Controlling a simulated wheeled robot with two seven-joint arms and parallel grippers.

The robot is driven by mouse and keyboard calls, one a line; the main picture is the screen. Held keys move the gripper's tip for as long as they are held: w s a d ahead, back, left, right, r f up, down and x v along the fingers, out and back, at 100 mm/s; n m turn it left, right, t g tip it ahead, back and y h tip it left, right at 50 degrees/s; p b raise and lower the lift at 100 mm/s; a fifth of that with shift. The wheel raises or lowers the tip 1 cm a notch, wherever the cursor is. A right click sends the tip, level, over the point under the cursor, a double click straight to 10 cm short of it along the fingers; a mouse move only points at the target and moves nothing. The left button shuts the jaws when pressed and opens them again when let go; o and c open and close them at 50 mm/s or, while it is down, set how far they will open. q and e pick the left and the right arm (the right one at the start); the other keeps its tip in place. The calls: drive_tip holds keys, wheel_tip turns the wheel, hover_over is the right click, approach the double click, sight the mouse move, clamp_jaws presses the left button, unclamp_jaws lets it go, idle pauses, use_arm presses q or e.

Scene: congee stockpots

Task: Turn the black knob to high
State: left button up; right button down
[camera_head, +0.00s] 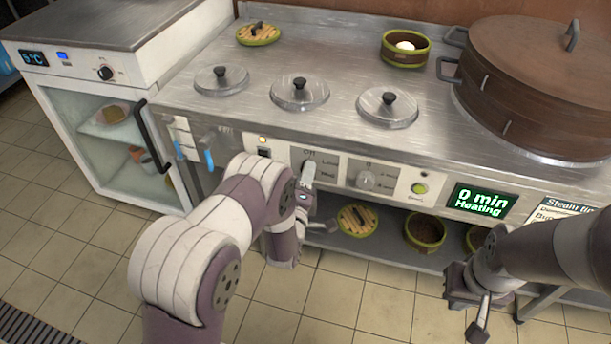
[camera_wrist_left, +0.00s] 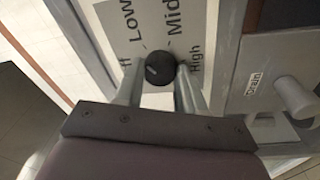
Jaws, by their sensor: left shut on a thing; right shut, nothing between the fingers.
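The black knob (camera_wrist_left: 160,68) sits on a light panel in the left wrist view, between labels reading Low, Mid and High; a fourth label at left is partly covered. A pale mark shows on the left of its face; its exact direction is hard to tell. My left gripper (camera_wrist_left: 160,84) is shut on the knob, with one finger on each side. In the head view my left gripper (camera_head: 308,174) reaches the stove's front panel and hides the knob. My right gripper (camera_head: 483,318) is shut and empty, low in front of the stove at right.
A silver knob (camera_head: 367,180) is right of my left gripper. Further right are a green button (camera_head: 419,188) and a display (camera_head: 480,201) reading "0 min Heating". Several lidded wells and a large brown pot (camera_head: 545,90) are on top. A fridge (camera_head: 110,125) stands at left.

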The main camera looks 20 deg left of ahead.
use_arm(q)
drive_tip(key=m+h+p, duration=0.1)
drive_tip(key=m, duration=0.8)
drive_tip(key=m+h+p, duration=0.1)
drive_tip(key=m, duration=0.7)
drive_tip(key=m+g+h+p, duration=0.1)
drive_tip(key=m, duration=0.8)
drive_tip(key=shift+s+a+m, duration=0.1)
drive_tip(key=shift+a+m, duration=0.05)
drive_tip(key=shift+m, duration=0.15)
drive_tip(key=o, duration=1)
drive_tip(key=shift+o, duration=0.2)
drive_tip(key=shift+r, duration=0.1)
drive_tip(key=s+a+p, duration=0.1)
drive_tip(key=s+p, duration=0.2)
drive_tip(key=s, duration=0.9)
drive_tip(key=shift+s+a, duration=0.25)
drive_tip(key=shift+a, duration=0.1)
